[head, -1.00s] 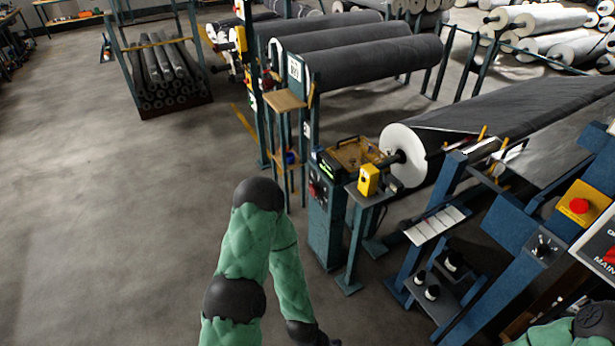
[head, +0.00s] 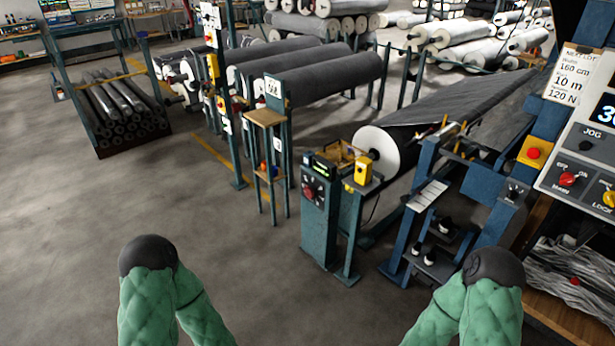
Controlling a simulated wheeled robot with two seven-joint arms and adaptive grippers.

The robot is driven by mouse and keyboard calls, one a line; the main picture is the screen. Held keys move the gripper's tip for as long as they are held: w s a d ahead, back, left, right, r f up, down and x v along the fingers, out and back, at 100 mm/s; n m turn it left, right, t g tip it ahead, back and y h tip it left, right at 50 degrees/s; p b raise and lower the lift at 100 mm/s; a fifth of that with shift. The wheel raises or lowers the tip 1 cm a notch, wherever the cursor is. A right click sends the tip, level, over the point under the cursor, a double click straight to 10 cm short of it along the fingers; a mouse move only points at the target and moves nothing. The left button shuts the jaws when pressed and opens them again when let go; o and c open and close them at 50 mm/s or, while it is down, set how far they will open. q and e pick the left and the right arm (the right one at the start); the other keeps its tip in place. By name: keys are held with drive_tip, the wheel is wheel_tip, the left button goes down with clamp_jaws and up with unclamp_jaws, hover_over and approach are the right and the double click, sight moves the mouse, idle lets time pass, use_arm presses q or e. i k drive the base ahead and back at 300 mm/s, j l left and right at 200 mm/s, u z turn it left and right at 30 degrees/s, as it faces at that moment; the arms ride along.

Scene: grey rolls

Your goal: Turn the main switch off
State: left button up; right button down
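The main switch (head: 567,179) is a red knob low on the pale control panel (head: 556,158) at the right edge. Small lettering is printed above and below it; I cannot read clearly which setting the knob points to. Green padded parts of both my arms with dark joints show at the bottom of the head view, well below and left of the panel. Neither of my grippers is in view. The panel's right side is cut off by the picture edge.
A red emergency-type button on a yellow box (head: 534,151) sits left of the panel. A yellow knob (head: 609,198) is right of the switch. Below is a wooden shelf with grey scraps (head: 570,275). A blue machine frame (head: 487,225) stands left. Floor at left is clear.

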sight(567, 179)
drive_tip(key=z, duration=1.75)
